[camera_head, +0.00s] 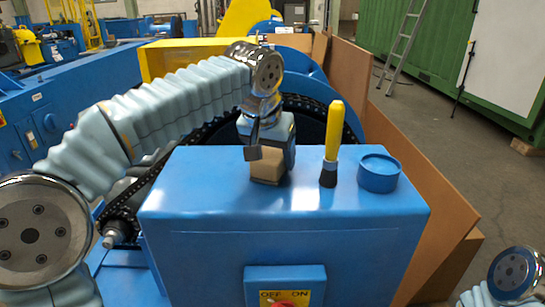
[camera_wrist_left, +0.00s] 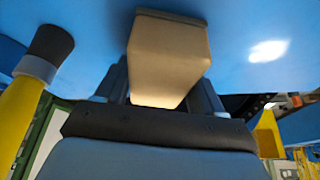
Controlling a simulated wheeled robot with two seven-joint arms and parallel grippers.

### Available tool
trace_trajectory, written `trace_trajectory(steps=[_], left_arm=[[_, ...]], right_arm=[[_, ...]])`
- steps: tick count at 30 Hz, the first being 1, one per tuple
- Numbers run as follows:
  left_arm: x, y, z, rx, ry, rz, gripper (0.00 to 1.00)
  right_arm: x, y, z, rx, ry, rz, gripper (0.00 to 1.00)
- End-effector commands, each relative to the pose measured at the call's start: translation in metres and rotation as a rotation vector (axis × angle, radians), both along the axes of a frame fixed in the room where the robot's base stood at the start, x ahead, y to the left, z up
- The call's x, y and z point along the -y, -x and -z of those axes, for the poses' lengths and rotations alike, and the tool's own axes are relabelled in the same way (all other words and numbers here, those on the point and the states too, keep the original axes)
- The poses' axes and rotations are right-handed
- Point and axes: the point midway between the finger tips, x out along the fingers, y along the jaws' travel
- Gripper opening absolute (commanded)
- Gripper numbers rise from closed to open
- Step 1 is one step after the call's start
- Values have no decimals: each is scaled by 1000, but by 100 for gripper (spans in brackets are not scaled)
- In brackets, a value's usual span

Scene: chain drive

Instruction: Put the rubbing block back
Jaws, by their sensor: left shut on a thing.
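The rubbing block (camera_head: 268,166) is a tan block on or just above the top of the blue box (camera_head: 340,222), left of the middle. My left gripper (camera_head: 267,152) reaches down over it and is shut on it. In the left wrist view the block (camera_wrist_left: 168,55) sits between the fingers, with its far end close to the blue surface. I cannot tell whether it touches that surface. Of my right arm only a joint shows at the lower right of the head view; its gripper is out of sight.
A yellow-handled brush (camera_head: 334,130) stands upright just right of the block, with a round blue tin (camera_head: 379,173) beyond it. A chain and wheel (camera_head: 305,120) lie behind the box. A switch plate (camera_head: 285,287) is on its front.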

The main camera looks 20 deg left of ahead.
Motion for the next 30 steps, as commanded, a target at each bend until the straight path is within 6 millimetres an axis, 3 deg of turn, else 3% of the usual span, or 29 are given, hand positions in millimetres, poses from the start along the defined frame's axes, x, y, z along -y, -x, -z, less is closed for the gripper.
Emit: trace_trajectory(steps=[10,11,15,24,30], left_arm=[[0,0,4,1,0,0,40],[0,0,3,0,0,0,71],[0,0,2,0,0,0,93],[0,0,0,0,0,0,94],[0,9,-25,3,1,1,94]], right_arm=[[0,0,3,0,0,0,43],[0,0,2,0,0,0,43],[0,0,1,1,0,0,43],[0,0,0,1,0,0,43],[0,0,-6,0,0,0,43]])
